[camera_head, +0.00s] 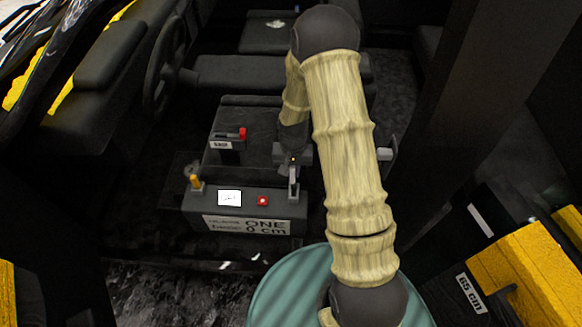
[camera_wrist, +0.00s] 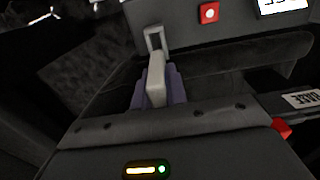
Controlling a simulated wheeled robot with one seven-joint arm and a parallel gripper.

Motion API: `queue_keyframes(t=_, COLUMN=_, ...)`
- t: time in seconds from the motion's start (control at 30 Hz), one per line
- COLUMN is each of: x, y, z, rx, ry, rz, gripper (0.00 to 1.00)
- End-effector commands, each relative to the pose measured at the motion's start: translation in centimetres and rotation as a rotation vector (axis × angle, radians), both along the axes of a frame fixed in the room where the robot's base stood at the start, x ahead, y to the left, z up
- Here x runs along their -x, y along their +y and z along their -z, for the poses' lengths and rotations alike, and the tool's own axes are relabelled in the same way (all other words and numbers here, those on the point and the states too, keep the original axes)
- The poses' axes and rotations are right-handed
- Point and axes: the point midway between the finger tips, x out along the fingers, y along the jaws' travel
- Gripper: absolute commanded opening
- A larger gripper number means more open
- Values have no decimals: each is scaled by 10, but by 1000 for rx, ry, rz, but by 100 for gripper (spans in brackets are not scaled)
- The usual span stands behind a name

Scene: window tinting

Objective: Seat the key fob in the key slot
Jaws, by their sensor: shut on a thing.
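My gripper (camera_head: 292,160) is shut on a pale grey fob (camera_wrist: 157,80). In the wrist view its two purple-grey fingers (camera_wrist: 157,94) sit on either side of the fob. A light grey frame with a dark opening, which looks like the key slot (camera_wrist: 153,34), is at the panel just beyond the fob. The fob's far end overlaps the lower part of this frame; I cannot tell whether it is inside or only in front. In the head view the fob (camera_head: 293,174) hangs below my gripper at the right end of the dark control box (camera_head: 193,200).
The box carries a white screen (camera_head: 229,198), a red button (camera_head: 262,201) and a yellow-topped lever (camera_head: 195,182). A labelled block with a red knob (camera_head: 242,134) stands behind. A steering wheel (camera_head: 160,75) is at upper left. A teal round surface (camera_head: 280,295) is in front.

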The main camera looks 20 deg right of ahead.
Motion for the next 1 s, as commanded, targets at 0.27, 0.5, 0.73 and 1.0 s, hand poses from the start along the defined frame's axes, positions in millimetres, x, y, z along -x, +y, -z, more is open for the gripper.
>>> queue_keyframes(t=0.27, x=0, y=-6, z=-1, rx=0, ry=1, rz=12, gripper=0)
queue_keyframes(t=0.5, x=1, y=-5, z=6, rx=-1, ry=2, rz=12, gripper=0)
queue_keyframes(t=0.73, x=1, y=-4, z=25, rx=0, ry=1, rz=9, gripper=0)
queue_keyframes(t=1.0, x=1, y=-4, z=46, rx=0, ry=2, rz=8, gripper=0)
